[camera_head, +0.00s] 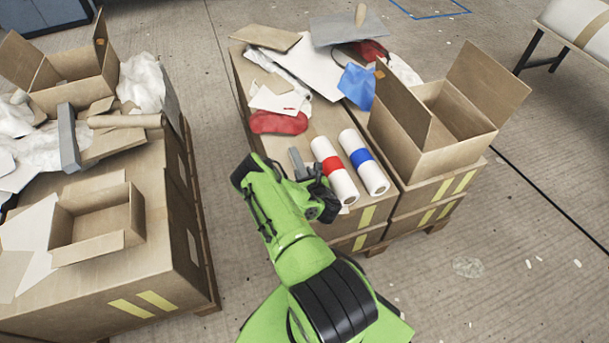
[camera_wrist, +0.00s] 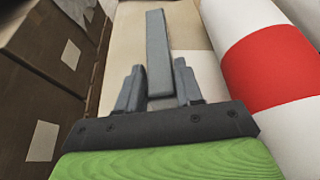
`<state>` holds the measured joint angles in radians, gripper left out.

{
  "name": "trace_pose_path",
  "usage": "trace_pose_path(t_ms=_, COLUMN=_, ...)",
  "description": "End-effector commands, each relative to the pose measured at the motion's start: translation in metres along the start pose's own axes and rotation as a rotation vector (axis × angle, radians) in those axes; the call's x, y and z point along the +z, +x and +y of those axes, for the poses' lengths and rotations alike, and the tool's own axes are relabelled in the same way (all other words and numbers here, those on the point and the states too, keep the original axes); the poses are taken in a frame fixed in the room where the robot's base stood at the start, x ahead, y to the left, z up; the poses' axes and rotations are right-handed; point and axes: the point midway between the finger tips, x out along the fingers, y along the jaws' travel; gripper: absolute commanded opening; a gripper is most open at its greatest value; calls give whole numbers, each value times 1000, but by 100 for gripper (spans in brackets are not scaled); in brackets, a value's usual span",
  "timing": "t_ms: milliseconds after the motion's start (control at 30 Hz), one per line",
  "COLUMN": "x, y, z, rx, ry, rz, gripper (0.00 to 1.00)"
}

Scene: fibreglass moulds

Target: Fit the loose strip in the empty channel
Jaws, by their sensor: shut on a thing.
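A flat grey strip (camera_wrist: 157,50) stands between the two grey fingers of my gripper (camera_wrist: 158,88) in the wrist view, its far end reaching past the fingertips. My gripper is shut on it. In the head view, my gripper (camera_head: 298,165) is over the front of the middle box stack, left of the white roll with a red band (camera_head: 334,170); the grey parts there are small, and I cannot separate strip from fingers. Another grey bar (camera_head: 68,137) lies across items on the left stack. I cannot make out an empty channel in either view.
A white roll with a blue band (camera_head: 364,162) lies beside the red-banded one. An open carton (camera_head: 440,125) stands right of them. Red cloth (camera_head: 278,122), blue cloth (camera_head: 358,86) and a grey plate (camera_head: 348,28) lie behind. A gap separates the left stack (camera_head: 130,270).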

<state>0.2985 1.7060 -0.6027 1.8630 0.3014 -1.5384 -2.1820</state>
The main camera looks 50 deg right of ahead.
Motion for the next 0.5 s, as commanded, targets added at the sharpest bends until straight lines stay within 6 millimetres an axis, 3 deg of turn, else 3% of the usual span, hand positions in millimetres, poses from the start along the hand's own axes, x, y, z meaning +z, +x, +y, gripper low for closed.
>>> trace_pose_path(t_ms=67, x=-3, y=1, z=0, rx=0, ry=0, rz=0, gripper=3)
trace_pose_path(t_ms=100, x=-3, y=1, z=0, rx=0, ry=1, rz=0, gripper=39)
trace_pose_path(t_ms=233, x=-2, y=1, z=0, rx=0, ry=1, rz=0, gripper=59)
trace_pose_path(t_ms=500, x=-2, y=1, z=0, rx=0, ry=1, rz=0, gripper=61)
